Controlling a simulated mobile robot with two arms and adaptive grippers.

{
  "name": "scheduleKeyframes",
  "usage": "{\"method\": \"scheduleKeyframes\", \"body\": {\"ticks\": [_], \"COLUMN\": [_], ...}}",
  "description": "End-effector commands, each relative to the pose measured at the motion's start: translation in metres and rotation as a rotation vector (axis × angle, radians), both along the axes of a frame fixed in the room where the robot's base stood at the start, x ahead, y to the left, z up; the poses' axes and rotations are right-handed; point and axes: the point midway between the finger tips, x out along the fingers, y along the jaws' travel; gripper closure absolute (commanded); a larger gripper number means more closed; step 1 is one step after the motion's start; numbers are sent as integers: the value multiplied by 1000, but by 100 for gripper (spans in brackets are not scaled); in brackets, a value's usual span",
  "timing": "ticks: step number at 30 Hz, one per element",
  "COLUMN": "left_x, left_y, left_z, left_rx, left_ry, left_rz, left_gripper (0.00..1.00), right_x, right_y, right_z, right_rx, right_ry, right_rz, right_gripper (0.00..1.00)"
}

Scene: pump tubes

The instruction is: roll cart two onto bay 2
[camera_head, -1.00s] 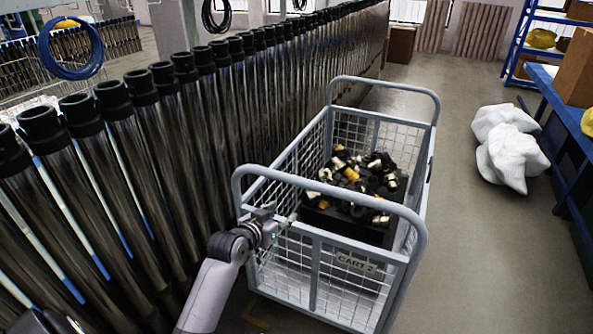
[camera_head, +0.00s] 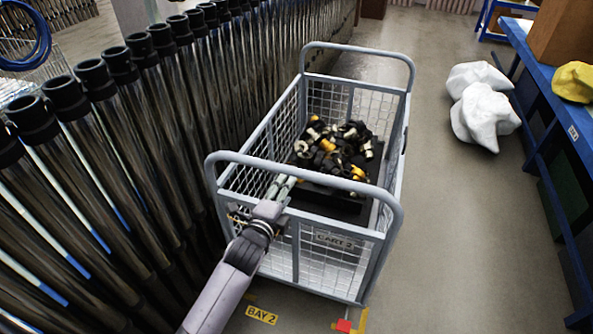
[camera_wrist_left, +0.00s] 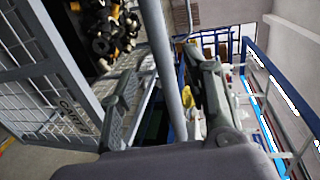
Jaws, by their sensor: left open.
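Cart two (camera_head: 297,262), a grey wire-mesh cart with a "CART 2" plate (camera_head: 335,241), stands upright beside the row of tubes. It holds black, white and orange fittings (camera_head: 335,150). My left gripper (camera_head: 283,184) is open at the cart's near end, by the near push handle (camera_head: 300,172). In the left wrist view, a grey tube of the cart (camera_wrist_left: 165,65) passes between the fingers of my left gripper (camera_wrist_left: 165,90); contact cannot be told. A "BAY 2" floor label (camera_head: 262,315) lies at the cart's near left. My right gripper is not in view.
Dark tubes with black caps (camera_head: 120,65) line the left side close to the cart. White sacks (camera_head: 482,110) lie on the floor at right, near a blue bench (camera_head: 560,110).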

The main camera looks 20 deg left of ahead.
Motion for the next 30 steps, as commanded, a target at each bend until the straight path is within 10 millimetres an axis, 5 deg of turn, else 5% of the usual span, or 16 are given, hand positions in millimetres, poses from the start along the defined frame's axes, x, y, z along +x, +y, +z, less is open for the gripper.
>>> {"method": "scheduleKeyframes", "body": {"ticks": [15,30], "left_x": [88,100], "left_y": [-3,-3], "left_z": [-17,-20], "left_rx": [-1,-2], "left_ry": [0,1], "left_rz": [1,0], "left_gripper": [55,55], "right_x": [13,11], "right_y": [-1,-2], "right_z": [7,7], "right_rx": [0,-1], "right_ry": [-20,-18], "right_rz": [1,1], "right_gripper": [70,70]}}
